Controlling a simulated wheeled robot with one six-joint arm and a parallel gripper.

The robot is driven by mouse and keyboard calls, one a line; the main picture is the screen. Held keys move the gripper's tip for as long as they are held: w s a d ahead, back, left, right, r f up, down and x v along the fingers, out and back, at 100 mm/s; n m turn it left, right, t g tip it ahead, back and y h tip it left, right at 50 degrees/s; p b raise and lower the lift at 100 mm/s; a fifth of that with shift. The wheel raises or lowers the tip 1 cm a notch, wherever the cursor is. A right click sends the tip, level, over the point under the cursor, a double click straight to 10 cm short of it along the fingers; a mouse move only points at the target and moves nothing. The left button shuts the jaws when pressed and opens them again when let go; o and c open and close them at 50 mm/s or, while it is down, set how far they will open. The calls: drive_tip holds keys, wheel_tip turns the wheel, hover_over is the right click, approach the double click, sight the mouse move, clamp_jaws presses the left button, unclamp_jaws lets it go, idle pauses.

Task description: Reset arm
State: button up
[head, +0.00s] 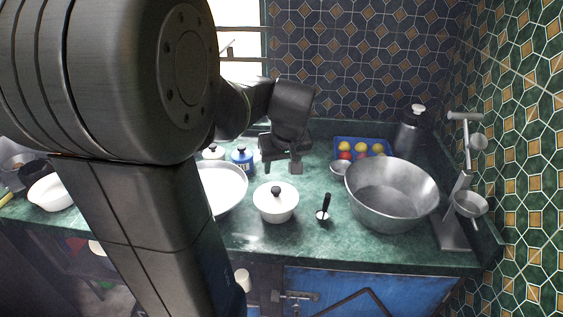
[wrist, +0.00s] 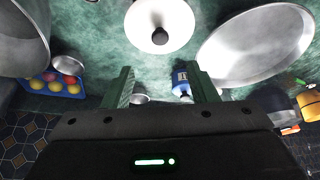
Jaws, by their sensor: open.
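My gripper (head: 282,165) hangs over the green counter (head: 300,222), behind the white lidded pot (head: 276,206) in the head view. Its two fingers stand apart, with nothing held between them in the wrist view (wrist: 163,76). My arm reaches in from the left of the head view and hides part of the counter. The white pot with a dark knob also shows at the top of the wrist view (wrist: 176,18). A blue and white jar (head: 242,159) is left of my gripper; it appears beside a finger in the wrist view (wrist: 181,80).
A large metal basin (head: 390,200) and a metal stand (head: 456,215) occupy the right. A blue tray (head: 341,142) of fruit and a dark bottle (head: 408,135) stand behind. A wide pale pan (head: 222,190) is partly behind my arm. A small dark-handled utensil (head: 324,208) lies beside the pot.

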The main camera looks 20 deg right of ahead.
sight(276, 189)
drive_tip(key=shift+s+r, duration=0.15)
drive_tip(key=shift+r, duration=0.15)
drive_tip(key=shift+f, duration=0.1)
drive_tip(key=x, duration=1.3)
drive_tip(key=shift+f, duration=0.25)
drive_tip(key=shift+r+p, duration=0.2)
drive_tip(key=shift+p, duration=0.3)
drive_tip(key=shift+f, duration=0.1)
